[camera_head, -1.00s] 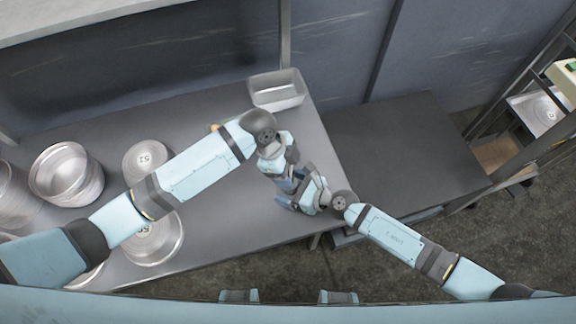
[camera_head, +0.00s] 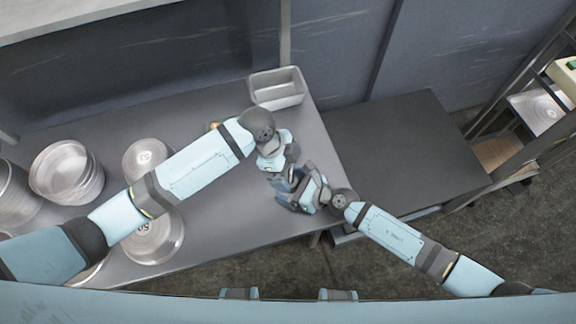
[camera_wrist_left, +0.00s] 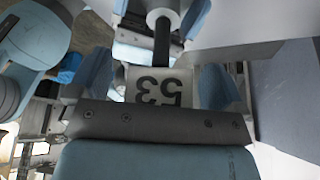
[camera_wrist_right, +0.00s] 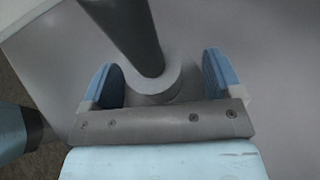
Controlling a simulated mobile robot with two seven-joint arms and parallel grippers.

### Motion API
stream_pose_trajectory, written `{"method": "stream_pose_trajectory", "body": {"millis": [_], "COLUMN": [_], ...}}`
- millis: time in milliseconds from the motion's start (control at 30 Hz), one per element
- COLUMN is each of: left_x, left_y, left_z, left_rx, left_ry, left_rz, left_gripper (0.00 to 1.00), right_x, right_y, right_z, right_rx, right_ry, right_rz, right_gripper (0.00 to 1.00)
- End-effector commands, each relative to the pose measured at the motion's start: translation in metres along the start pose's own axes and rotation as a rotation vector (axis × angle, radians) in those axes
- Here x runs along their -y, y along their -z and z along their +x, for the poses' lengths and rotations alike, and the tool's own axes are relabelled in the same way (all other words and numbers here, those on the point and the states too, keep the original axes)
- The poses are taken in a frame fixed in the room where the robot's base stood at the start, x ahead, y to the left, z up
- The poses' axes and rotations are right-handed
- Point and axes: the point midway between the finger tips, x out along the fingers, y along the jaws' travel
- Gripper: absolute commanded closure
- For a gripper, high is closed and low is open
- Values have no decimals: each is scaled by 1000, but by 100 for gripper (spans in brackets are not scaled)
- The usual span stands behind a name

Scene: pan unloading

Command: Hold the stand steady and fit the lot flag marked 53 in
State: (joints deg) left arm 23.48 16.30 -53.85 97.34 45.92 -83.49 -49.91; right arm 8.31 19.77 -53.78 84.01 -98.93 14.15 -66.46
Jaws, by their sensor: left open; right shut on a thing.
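The lot flag marked 53 (camera_wrist_left: 160,88) shows as a white plate with dark digits, upside down in the left wrist view. It lies between the fingers of my left gripper (camera_wrist_left: 157,78), which is open around it. A dark rod (camera_wrist_left: 163,45) runs from the flag to a pale round collar. In the right wrist view the rod (camera_wrist_right: 128,35) meets the round grey stand (camera_wrist_right: 157,84). My right gripper (camera_wrist_right: 160,78) is shut on the stand. How deep the rod sits is unclear. In the head view my grippers hide the flag and stand.
Lidded round pans (camera_head: 148,158) and a stack of pans (camera_head: 66,172) stand on the left of the grey table (camera_head: 225,205). An empty grey bin (camera_head: 277,101) stands at its back right. A dark, bare surface (camera_head: 400,150) adjoins on the right. A shelf rack stands far right.

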Motion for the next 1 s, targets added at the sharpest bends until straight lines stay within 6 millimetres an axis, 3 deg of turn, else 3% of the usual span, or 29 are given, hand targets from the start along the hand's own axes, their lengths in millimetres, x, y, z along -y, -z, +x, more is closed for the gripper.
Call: {"method": "stream_pose_trajectory", "body": {"millis": [500, 700, 900, 933, 1000], "left_x": [0, 0, 0, 0, 0], "left_y": [0, 0, 0, 0, 0], "left_z": [-97, -114, -116, -116, -116], "left_rx": [1, 1, 0, 0, 0], "left_ry": [3, 2, 1, 1, 1], "left_rz": [2, 0, 0, 0, 0], "left_gripper": [3, 3, 3, 3, 3], "right_x": [0, 0, 0, 0, 0], "right_y": [0, 0, 0, 0, 0], "right_z": [0, 0, 0, 0, 0], "right_rx": [0, 0, 0, 0, 0], "right_ry": [0, 0, 0, 0, 0], "right_rz": [0, 0, 0, 0, 0], "right_gripper": [42, 42, 42, 10, 0]}}
